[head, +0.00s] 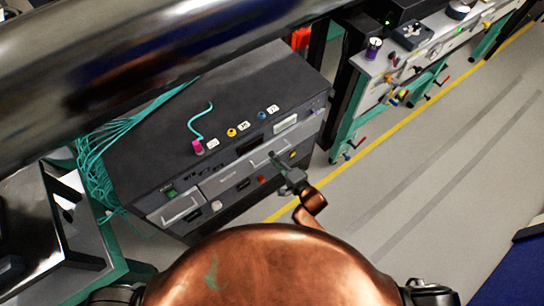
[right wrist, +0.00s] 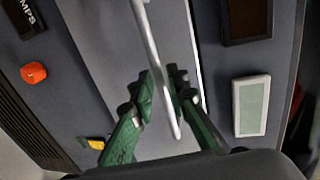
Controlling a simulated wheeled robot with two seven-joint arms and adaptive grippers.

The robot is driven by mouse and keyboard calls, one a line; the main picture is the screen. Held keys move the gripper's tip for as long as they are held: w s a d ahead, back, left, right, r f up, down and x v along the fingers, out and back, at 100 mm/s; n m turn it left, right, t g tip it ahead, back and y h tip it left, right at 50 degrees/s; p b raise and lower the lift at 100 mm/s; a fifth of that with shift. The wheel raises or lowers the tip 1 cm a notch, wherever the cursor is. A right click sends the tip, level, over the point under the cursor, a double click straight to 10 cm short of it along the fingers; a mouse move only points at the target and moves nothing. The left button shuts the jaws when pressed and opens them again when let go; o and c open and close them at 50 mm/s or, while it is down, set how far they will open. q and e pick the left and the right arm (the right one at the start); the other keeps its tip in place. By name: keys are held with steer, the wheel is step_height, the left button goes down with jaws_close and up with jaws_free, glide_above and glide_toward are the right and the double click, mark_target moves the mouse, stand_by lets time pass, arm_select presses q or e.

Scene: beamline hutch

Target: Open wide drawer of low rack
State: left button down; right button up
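The low rack (head: 150,135) is a dark box standing left of centre in the head view. Its wide drawer has a light grey front (head: 235,173), which looks flush with the rack face; it fills the middle of the right wrist view (right wrist: 100,35). A pale bar handle (right wrist: 152,45) stands out from the drawer front. My right gripper (head: 275,158) is at the drawer front. In the right wrist view its green fingers (right wrist: 164,88) lie on either side of the handle, close against it, and look shut on it. My left gripper is not in view.
Small coloured items, including a pink one with a teal cord (head: 198,147), sit on the rack top. An orange knob (right wrist: 33,72) is beside the drawer. Teal cables (head: 95,165) hang at the rack's left. Floor to the right is clear, past a yellow line (head: 400,122).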

steer(key=shift+x, duration=0.85)
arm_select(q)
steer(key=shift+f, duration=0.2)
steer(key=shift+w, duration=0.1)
arm_select(e)
steer(key=shift+c, duration=0.4)
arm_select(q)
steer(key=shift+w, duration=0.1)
arm_select(e)
jaws_close()
steer(key=shift+s+d, duration=0.1)
